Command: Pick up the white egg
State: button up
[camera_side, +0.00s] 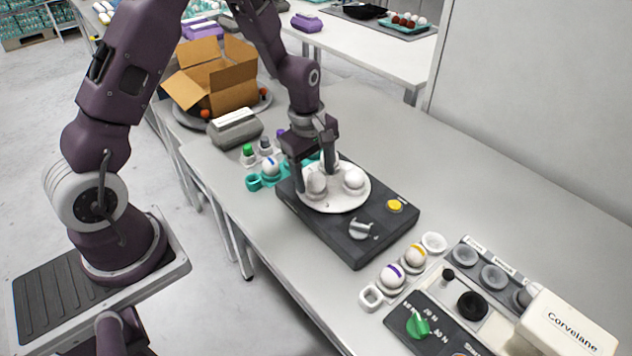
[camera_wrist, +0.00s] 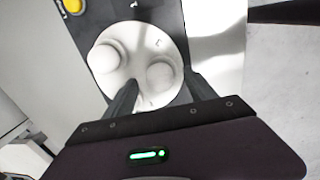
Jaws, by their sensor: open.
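Two white eggs sit on a round white plate (camera_side: 342,205) on top of a dark box-shaped device (camera_side: 298,210). The left egg (camera_side: 316,183) is directly below my gripper (camera_side: 314,180), and the right egg (camera_side: 353,179) stands just beside it. In the wrist view the nearer egg (camera_wrist: 160,72) lies between the two fingers of my gripper (camera_wrist: 160,80). The other egg (camera_wrist: 104,57) is outside them to the left. The fingers are open and reach down near the plate (camera_wrist: 128,33). Whether they touch the nearer egg cannot be told.
The device has a yellow button (camera_side: 395,205) and a grey knob (camera_side: 362,230). A teal holder (camera_side: 254,182) with a blue-banded egg (camera_side: 270,166) is to the left. Two banded eggs (camera_side: 392,275) (camera_side: 416,255) sit in white cups near a control panel (camera_side: 455,325). An open cardboard box (camera_side: 225,85) stands behind.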

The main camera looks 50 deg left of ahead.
jog(key=shift+w+f, duration=0.1)
jog(key=shift+f, duration=0.55)
jog(key=c, duration=0.9)
